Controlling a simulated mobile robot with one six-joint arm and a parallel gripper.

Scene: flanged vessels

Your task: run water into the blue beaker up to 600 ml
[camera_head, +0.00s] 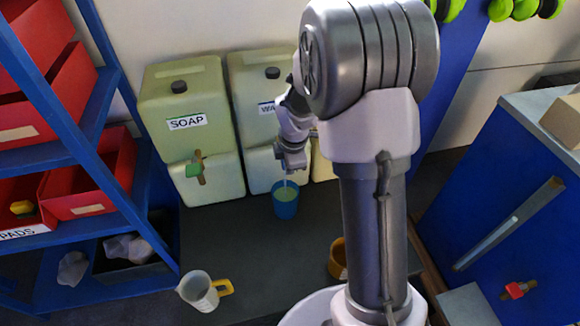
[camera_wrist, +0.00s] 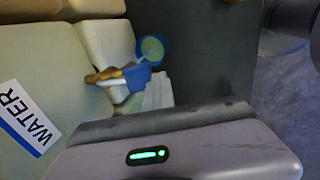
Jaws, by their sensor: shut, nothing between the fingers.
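The blue beaker (camera_head: 286,208) stands upright on the dark floor below the WATER container (camera_head: 262,120). A thin pale stream falls into it. In the wrist view the beaker (camera_wrist: 163,49) is seen from above, with a pale green inside; I cannot read its level or marks. The WATER container's tap (camera_wrist: 124,75) has a brass body and a blue handle. My gripper (camera_head: 291,168) is at the tap, just above the beaker. In the wrist view its pale fingers (camera_wrist: 158,92) are shut and empty beside the blue handle; whether they touch it is unclear.
The SOAP container (camera_head: 182,90) with a green-handled tap stands at left. A clear jug with a yellow handle (camera_head: 201,291) and an orange cup (camera_head: 337,260) stand on the floor. Blue shelves (camera_head: 100,110) are at left, a blue cabinet (camera_head: 500,190) at right.

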